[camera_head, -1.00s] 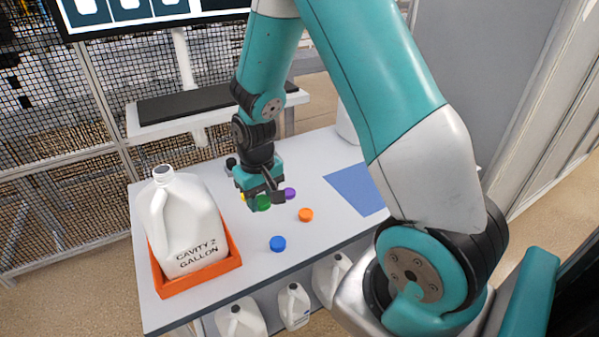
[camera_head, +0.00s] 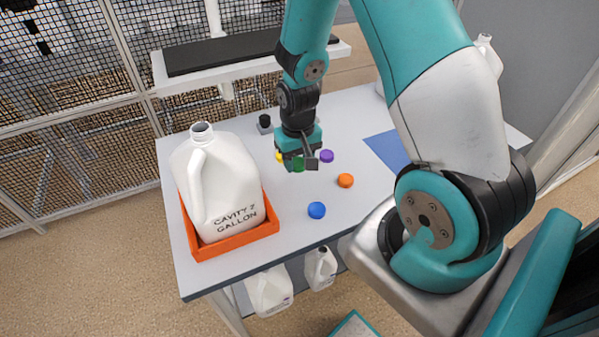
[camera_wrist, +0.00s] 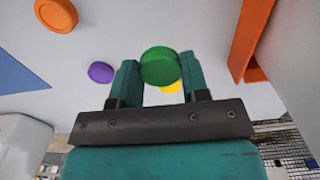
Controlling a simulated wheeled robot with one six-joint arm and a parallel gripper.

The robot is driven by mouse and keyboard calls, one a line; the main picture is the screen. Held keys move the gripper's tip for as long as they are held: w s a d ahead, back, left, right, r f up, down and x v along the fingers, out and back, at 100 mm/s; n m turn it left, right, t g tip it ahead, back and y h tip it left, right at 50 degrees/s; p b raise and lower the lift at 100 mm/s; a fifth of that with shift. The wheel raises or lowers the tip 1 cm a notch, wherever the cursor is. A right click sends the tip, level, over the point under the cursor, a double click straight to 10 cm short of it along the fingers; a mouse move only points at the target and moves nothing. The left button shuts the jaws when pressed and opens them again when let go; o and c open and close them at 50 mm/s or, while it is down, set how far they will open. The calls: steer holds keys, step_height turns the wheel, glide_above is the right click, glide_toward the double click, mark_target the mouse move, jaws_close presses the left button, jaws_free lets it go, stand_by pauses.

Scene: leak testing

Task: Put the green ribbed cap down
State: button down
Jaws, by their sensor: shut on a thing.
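The green ribbed cap (camera_wrist: 160,66) is held between the two fingertips of my gripper (camera_wrist: 160,75) in the wrist view. In the head view the green cap (camera_head: 297,164) shows at the tips of my gripper (camera_head: 300,162), over the white table (camera_head: 275,200). The gripper points down, shut on the cap. I cannot tell whether the cap touches the table top. A yellow cap (camera_head: 279,156) lies just left of the gripper, and it shows partly behind the green cap in the wrist view (camera_wrist: 172,88).
A purple cap (camera_head: 327,156), an orange cap (camera_head: 346,180) and a blue cap (camera_head: 317,210) lie nearby. A white jug (camera_head: 222,180) stands in an orange tray (camera_head: 235,243) at left. A blue mat (camera_head: 388,150) lies at right. Bare table lies between tray and caps.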

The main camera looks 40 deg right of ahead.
mark_target(299, 183)
steer(key=shift+f, duration=2.75)
steer(key=shift+f, duration=0.15)
steer(key=c, duration=0.6)
jaws_free()
